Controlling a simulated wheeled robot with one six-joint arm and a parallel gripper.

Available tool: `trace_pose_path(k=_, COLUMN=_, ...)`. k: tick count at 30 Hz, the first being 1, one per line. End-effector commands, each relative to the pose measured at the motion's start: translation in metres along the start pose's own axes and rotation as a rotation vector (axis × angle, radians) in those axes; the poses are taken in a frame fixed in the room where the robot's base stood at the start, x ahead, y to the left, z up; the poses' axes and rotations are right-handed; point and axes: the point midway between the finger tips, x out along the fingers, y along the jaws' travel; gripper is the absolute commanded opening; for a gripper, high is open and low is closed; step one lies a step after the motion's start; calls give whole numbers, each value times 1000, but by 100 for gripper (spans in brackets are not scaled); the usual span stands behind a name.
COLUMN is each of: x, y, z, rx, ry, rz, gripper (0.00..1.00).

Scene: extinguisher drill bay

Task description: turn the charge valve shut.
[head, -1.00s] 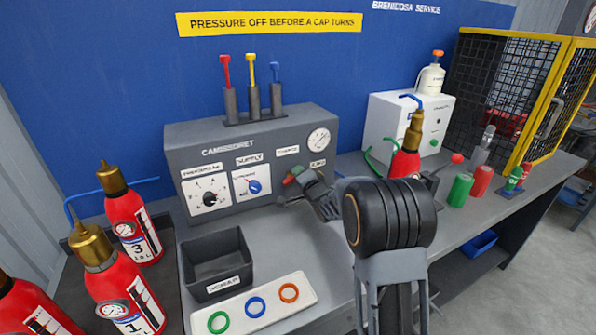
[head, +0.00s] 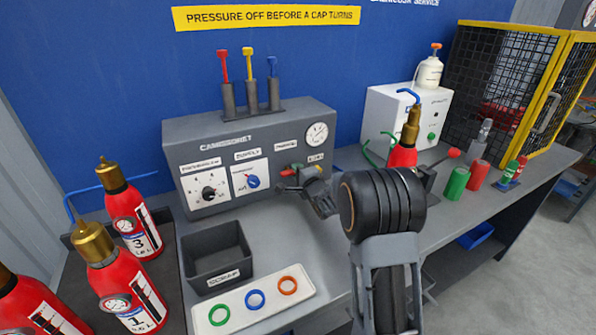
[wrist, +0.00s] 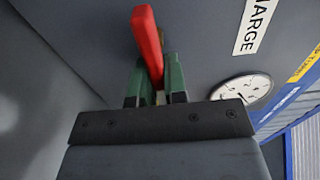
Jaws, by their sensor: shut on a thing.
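The charge valve's red lever (wrist: 147,42) stands out from the grey panel in the wrist view, beside a white label ending in "HARGE" (wrist: 256,25). My gripper (wrist: 154,82) is shut on the lever, with a green pad on each side of it. In the head view my gripper (head: 291,174) is at the right part of the grey charging panel (head: 240,126), below the pressure gauge (head: 317,133). There the lever is small and partly hidden by the fingers, so its angle is hard to tell.
A black bin (head: 217,256) and a white tray with coloured rings (head: 240,309) are on the bench in front of the panel. Red extinguishers (head: 128,218) stand at left. Another extinguisher (head: 403,153) and a white box (head: 384,107) are right of the panel.

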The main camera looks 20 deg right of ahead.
Motion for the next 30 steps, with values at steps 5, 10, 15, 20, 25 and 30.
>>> trace_pose_path(k=5, x=0, y=0, z=0, rx=3, ry=0, rz=0, gripper=0)
trace_pose_path(k=10, x=0, y=0, z=0, rx=3, ry=0, rz=0, gripper=18)
trace_pose_path(k=15, x=0, y=0, z=0, rx=2, ry=0, rz=1, gripper=34)
trace_pose_path(k=20, x=0, y=0, z=0, rx=2, ry=0, rz=0, gripper=38)
trace_pose_path(k=25, x=-2, y=0, z=0, rx=1, ry=1, rz=0, gripper=38)
trace_pose_path(k=30, x=-21, y=0, z=-1, rx=1, ry=3, rz=1, gripper=38)
